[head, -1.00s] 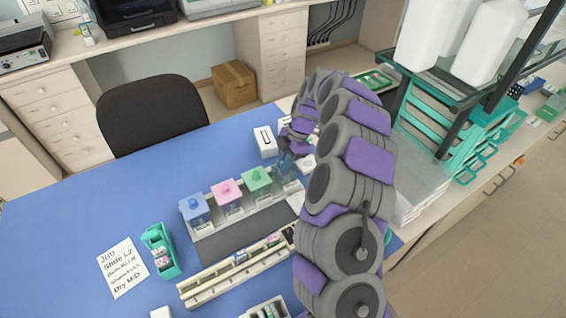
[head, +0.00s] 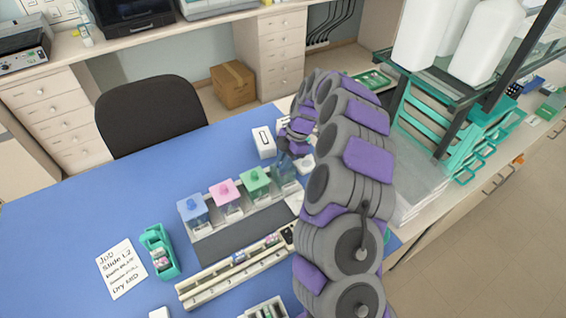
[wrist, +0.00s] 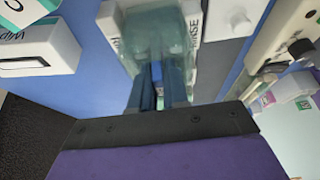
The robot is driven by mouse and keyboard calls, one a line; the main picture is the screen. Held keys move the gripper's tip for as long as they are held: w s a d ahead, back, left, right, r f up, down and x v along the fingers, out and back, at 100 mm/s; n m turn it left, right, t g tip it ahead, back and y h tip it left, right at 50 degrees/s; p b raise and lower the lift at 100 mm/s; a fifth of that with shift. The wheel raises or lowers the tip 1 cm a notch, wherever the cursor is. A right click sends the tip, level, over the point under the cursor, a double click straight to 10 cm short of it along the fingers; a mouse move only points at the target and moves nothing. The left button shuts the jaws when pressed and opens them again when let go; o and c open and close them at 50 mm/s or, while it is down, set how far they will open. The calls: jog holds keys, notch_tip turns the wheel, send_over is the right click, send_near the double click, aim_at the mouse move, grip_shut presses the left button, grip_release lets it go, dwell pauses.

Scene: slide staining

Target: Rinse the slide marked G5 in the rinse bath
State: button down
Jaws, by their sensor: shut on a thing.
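My gripper (head: 287,158) is at the right end of the row of staining jars, over the clear rinse bath (head: 284,178). In the wrist view its dark blue fingers (wrist: 160,78) are close together and point into the translucent bath (wrist: 150,30), whose holder (wrist: 193,22) reads "RINSE". The fingers are shut on a slide, which is mostly hidden between them; I cannot read its mark. A long cream slide rack (head: 235,270) with several numbered places lies in front and bears slides.
Blue (head: 193,208), pink (head: 226,194) and green (head: 256,181) lidded jars stand left of the bath. A white box (head: 264,142) stands behind the jars. A shelf with white bottles is at right. The left of the blue table is clear.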

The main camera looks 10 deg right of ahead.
jog(key=shift+a, duration=0.2)
dwell(0.4)
jog(key=shift+d+r+p, duration=0.1)
jog(key=shift+r+p, duration=0.2)
jog(key=shift+r, duration=4.5)
